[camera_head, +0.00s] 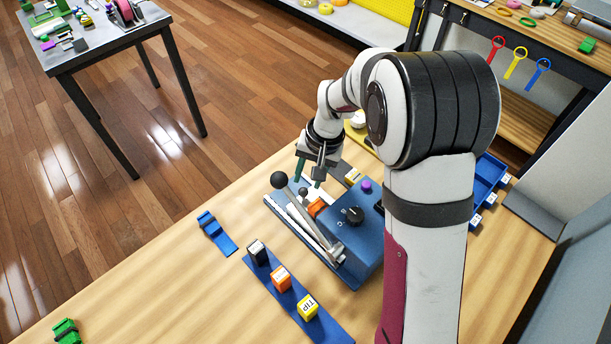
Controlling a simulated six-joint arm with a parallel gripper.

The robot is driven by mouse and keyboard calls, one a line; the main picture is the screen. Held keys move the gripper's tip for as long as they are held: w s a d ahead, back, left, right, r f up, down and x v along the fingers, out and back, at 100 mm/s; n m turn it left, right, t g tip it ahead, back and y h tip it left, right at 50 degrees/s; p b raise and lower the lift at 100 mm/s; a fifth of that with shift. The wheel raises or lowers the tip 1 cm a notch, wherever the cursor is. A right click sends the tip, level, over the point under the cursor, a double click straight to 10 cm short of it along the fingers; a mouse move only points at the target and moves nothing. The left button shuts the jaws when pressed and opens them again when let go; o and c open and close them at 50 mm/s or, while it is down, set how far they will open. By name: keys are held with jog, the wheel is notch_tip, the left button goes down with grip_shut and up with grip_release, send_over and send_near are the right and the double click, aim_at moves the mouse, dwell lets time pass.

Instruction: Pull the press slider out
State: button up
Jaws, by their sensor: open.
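The blue press (362,235) stands on the wooden table, with a black dial (354,215), a purple button (367,186) and a long grey lever ending in a black ball (278,180). A smaller black knob (303,191) and an orange block (316,207) sit near its far left end. I cannot tell for certain which part is the slider. My gripper (309,173) is open and points down over the far left end of the press, just beyond the small knob. Its fingers look empty. Whether they touch anything is unclear. My arm hides the right side of the press.
A blue strip (328,326) with black, orange and yellow blocks lies in front of the press. A blue clip-like piece (217,234) lies to the left and a green one (67,331) at the lower left. Blue bins (488,180) stand right of my arm.

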aim_at(305, 189)
jog(key=f, duration=0.4)
jog(key=shift+w+a+f, duration=0.1)
jog(key=shift+a+f, duration=0.05)
jog(key=shift+a, duration=0.25)
grip_shut()
dwell(1.0)
